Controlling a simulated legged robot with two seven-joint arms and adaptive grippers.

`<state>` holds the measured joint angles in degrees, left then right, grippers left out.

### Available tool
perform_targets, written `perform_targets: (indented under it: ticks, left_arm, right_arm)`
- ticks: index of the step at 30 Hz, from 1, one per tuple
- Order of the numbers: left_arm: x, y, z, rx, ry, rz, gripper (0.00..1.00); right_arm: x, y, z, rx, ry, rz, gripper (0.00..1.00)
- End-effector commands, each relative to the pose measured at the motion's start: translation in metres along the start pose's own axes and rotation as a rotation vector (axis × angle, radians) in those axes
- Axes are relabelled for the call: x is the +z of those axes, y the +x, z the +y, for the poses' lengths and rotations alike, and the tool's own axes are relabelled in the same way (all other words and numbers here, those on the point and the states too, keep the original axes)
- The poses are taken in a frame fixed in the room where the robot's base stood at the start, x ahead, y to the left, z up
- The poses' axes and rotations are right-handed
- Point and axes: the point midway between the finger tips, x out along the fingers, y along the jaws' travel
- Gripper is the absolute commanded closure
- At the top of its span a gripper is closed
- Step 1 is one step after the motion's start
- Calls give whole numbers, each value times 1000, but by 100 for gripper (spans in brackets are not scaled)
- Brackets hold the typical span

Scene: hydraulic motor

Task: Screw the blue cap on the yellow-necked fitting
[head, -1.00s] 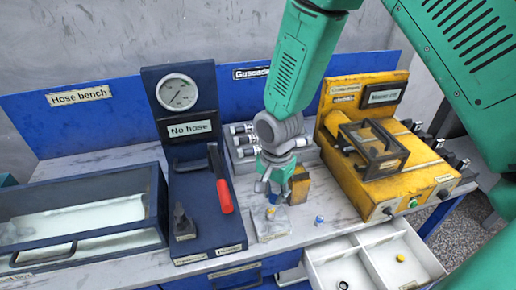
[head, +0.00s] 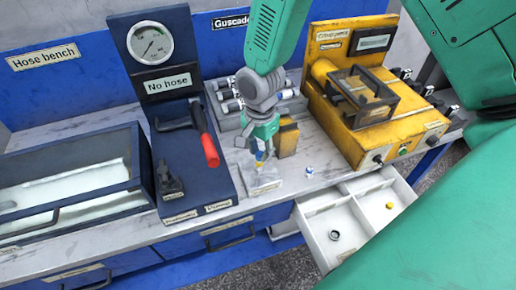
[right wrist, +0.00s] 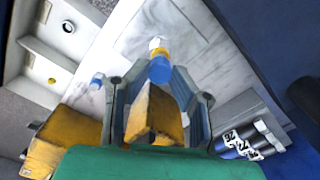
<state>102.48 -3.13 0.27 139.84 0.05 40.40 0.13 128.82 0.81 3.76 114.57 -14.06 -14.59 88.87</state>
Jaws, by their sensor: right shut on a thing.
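The yellow-necked fitting (right wrist: 157,46) stands on a pale block (head: 262,184) on the bench, with its yellow neck showing just below my right gripper in the head view. My right gripper (head: 262,150) points down over it. In the right wrist view the blue cap (right wrist: 160,70) is between the fingers, in line with the yellow neck and seemingly against it. The gripper is shut on this cap. Whether the threads are engaged cannot be seen. My left gripper is not in view.
Another small blue-and-white piece (head: 309,170) lies on the bench to the right. A yellow block (head: 288,138) stands close behind the gripper. An open white drawer (head: 318,215) holds a dark ring and a yellow piece. The red-handled gauge stand (head: 185,170) is left, the yellow machine (head: 350,130) right.

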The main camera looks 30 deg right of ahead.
Motion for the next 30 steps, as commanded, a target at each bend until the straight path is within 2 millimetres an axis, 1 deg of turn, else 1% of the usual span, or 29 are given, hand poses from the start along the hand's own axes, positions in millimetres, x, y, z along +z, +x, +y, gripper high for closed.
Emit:
perform_targets:
  ticks: [18, 30]
  left_arm:
    - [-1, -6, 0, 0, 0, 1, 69]
    - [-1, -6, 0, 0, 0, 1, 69]
  right_arm:
    - [3, -1, -1, -1, -2, 1, 100]
    - [3, -1, -1, 0, -1, 0, 100]
